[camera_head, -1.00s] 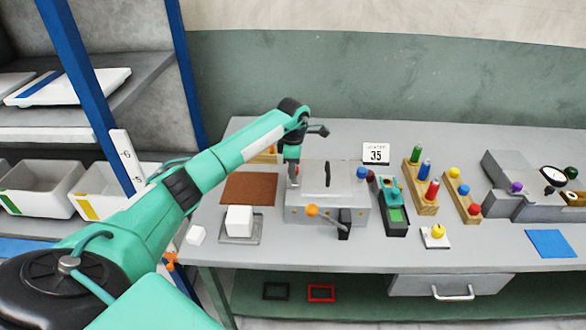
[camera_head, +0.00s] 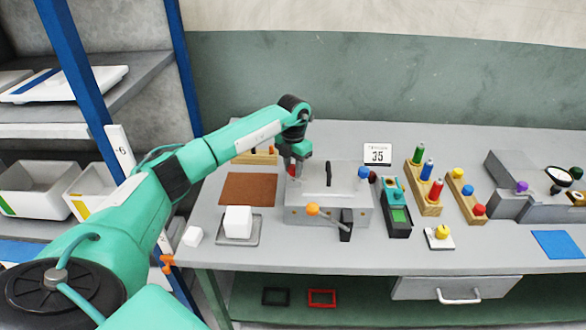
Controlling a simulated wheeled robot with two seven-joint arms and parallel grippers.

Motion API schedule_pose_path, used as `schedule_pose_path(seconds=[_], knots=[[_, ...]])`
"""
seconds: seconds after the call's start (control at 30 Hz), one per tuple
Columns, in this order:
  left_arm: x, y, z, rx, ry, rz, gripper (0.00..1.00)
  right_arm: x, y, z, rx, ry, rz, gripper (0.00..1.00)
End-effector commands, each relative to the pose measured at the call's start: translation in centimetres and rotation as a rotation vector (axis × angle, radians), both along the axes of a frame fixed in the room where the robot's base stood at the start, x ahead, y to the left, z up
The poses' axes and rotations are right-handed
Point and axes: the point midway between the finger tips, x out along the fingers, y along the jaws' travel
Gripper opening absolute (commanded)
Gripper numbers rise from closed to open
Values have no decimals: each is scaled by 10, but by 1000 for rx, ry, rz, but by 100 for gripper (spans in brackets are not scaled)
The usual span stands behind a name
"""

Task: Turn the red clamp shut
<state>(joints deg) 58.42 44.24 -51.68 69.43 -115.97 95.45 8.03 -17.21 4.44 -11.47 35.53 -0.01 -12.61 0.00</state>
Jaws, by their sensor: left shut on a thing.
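The grey press box (camera_head: 328,196) stands on the table with a black bar on its lid, an orange knob (camera_head: 312,209) and a black lever (camera_head: 346,226) at its front, and a blue knob (camera_head: 363,173) at its right. A bit of the red clamp (camera_head: 292,170) shows at the box's left end. My left gripper (camera_head: 295,166) points down there and is shut on the red clamp, mostly hiding it. The clamp's exact angle cannot be told. My right gripper is not in view.
A brown mat (camera_head: 248,189), a white block (camera_head: 238,221) on a grey tray and a small white cube (camera_head: 193,236) lie left of the box. A green device (camera_head: 396,208) and wooden peg racks (camera_head: 424,191) stand to the right. A blue-posted shelf is at the left.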

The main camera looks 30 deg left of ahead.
Motion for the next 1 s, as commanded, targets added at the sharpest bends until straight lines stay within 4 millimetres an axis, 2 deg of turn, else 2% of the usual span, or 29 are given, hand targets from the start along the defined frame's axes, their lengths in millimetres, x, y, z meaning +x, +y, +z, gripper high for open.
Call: schedule_pose_path(seconds=[0.2,0.5,1.0], knots=[[0,0,0,1,-2,196,8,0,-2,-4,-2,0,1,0],[1,0,1,0,-3,402,8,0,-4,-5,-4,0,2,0],[1,0,2,0,-3,518,8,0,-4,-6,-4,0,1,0]])
